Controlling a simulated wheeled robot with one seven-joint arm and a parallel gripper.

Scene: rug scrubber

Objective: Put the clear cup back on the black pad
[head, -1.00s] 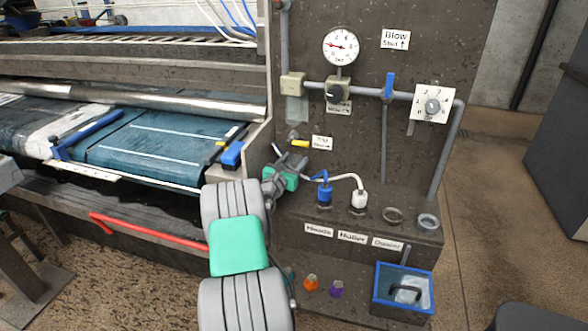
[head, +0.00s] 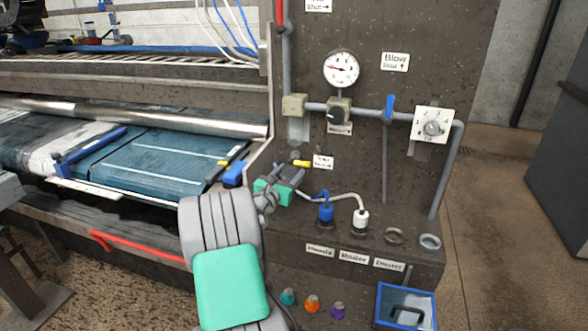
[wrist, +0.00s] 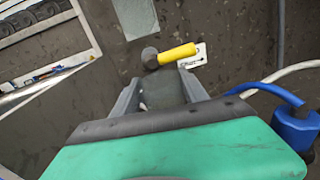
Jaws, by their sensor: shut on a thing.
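My gripper (head: 289,174) is in front of the dark panel, just below a yellow-handled valve. In the wrist view my gripper (wrist: 160,88) has its fingers closed around a faint, grey, see-through thing, which looks like the clear cup (wrist: 161,94). Its outline is hard to make out, and the green gripper body hides its near part. In the head view the cup cannot be told apart from the fingers. I cannot pick out the black pad with certainty in either view.
The yellow-handled valve (head: 300,163) juts from the panel close to my fingers. A blue-capped fitting (head: 326,212) and a white-capped one (head: 361,218) stand on the ledge to the right, with hoses. A blue tray (head: 380,305) sits low at the right. A machine bed (head: 150,160) lies left.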

